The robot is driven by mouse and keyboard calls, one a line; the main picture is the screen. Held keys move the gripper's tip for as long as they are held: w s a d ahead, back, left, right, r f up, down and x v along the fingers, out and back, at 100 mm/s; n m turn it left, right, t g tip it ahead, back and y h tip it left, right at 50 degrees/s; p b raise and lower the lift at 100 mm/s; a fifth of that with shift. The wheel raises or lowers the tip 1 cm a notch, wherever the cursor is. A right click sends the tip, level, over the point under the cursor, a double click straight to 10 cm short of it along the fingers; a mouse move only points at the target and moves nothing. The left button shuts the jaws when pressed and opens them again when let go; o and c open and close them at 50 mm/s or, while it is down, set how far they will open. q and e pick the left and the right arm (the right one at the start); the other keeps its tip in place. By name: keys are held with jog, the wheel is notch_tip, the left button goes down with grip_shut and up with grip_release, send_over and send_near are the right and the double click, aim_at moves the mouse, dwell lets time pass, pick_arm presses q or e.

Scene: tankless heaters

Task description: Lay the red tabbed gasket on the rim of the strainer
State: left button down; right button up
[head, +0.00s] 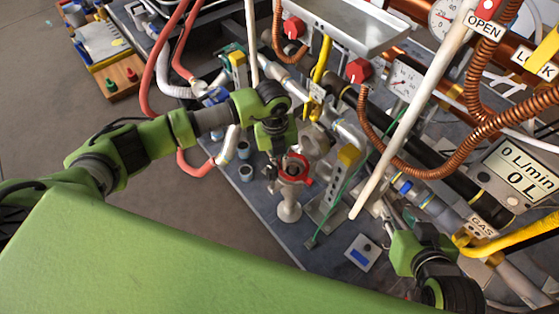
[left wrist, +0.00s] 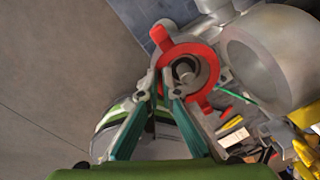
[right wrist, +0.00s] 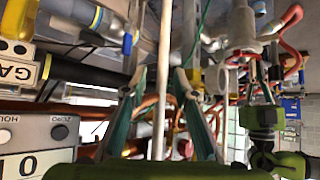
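The red tabbed gasket (head: 303,162) lies over a grey fitting, which looks like the strainer (head: 288,209). In the left wrist view the gasket (left wrist: 207,68) is a ring with tabs at upper left and lower right, and grey metal shows through its hole. My left gripper (head: 279,156) reaches down to the gasket's edge. Its fingers (left wrist: 161,82) are close together around the near-left edge and appear shut on it. Whether the gasket touches the rim is hidden. My right gripper (right wrist: 159,76) is open, far from the gasket, at lower right in the head view.
A white rod (head: 420,112) slants above the bench and crosses between the right fingers in the right wrist view. Small dark cups (head: 246,172) stand left. Copper hoses crowd the right.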

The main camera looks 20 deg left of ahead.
dwell(0.4)
jog(key=shift+s+d+f+g, duration=0.25)
jog(key=shift+s+f+g, duration=0.2)
jog(key=shift+s, duration=0.1)
jog(key=shift+s+f, duration=0.15)
pick_arm(q)
jog(key=shift+f, duration=0.1)
pick_arm(e)
jog(key=shift+w+r+t, duration=0.2)
jog(key=shift+w+t, duration=0.05)
pick_arm(q)
jog(key=shift+f, duration=0.25)
pick_arm(e)
jog(key=shift+w+a+r+t, duration=0.3)
jog(key=shift+w+r+t, duration=0.1)
jog(key=shift+w+r, duration=0.35)
jog(key=shift+w+a, duration=0.1)
jog(key=shift+w, duration=0.1)
pick_arm(q)
jog(key=shift+f, duration=0.2)
pick_arm(e)
jog(key=shift+w+a+r+t, duration=0.15)
jog(key=shift+w+r+t, duration=0.15)
pick_arm(q)
jog(key=shift+f, duration=0.1)
pick_arm(e)
jog(key=shift+w+a+r, duration=0.1)
jog(key=shift+w+r, duration=0.05)
jog(key=shift+r, duration=0.1)
